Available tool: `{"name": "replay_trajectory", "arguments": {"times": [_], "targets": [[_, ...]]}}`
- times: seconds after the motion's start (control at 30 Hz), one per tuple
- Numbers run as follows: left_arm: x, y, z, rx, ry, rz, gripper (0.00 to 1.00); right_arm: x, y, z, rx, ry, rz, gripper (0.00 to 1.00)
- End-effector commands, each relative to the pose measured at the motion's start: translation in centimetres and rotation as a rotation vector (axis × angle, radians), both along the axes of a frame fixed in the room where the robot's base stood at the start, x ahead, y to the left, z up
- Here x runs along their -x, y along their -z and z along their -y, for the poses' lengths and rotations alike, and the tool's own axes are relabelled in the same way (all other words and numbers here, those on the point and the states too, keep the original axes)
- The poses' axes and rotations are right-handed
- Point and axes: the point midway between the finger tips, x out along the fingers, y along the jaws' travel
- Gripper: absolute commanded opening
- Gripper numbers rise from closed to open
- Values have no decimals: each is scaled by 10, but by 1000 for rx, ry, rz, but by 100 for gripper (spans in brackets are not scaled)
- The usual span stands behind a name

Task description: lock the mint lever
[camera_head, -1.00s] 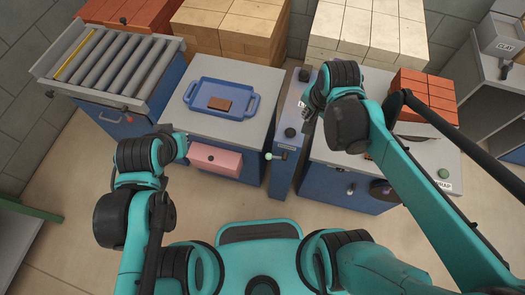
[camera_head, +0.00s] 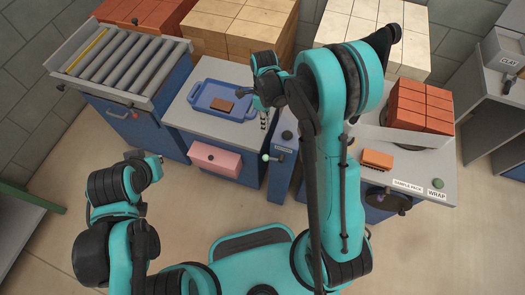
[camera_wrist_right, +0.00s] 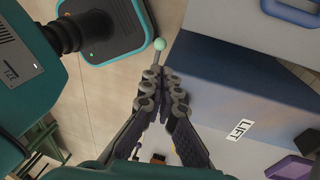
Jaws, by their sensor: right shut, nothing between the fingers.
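The mint lever (camera_head: 266,157) has a pale mint ball on a short rod at the front of the narrow blue column between the benches. In the head view the rod points left. In the right wrist view the mint ball (camera_wrist_right: 159,44) shows just past my fingertips; I cannot tell whether they touch it. My right gripper (camera_head: 264,121) points down above the lever, shut and empty; its closed fingers also show in the wrist view (camera_wrist_right: 160,75). My left gripper (camera_head: 154,164) is low at the left, away from the lever, its fingers unclear.
A blue tray (camera_head: 205,101) with a brown brick (camera_head: 222,105) sits on the bench behind. A pink drawer (camera_head: 214,158) is left of the lever. A roller conveyor (camera_head: 130,65) stands at the far left. Orange bricks (camera_head: 420,105) are on the right bench.

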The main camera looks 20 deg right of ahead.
Motion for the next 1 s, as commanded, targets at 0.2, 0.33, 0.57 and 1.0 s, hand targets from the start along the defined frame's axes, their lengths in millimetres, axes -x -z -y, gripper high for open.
{"name": "replay_trajectory", "arguments": {"times": [0.2, 0.33, 0.57, 1.0], "targets": [[0, 0, 0, 0, 0, 0, 0, 0, 0, 0, 0, 0, 0, 0], [0, 1, 0, 0, 0, 0, 0, 1, 3, 0, 1, 0, 1, 0], [0, 13, 0, 0, 0, 0, 0, 7, 36, -1, 0, -1, 1, 0], [0, 44, 0, 0, 0, 0, 0, 25, 121, -4, 0, -1, 1, 0]]}}
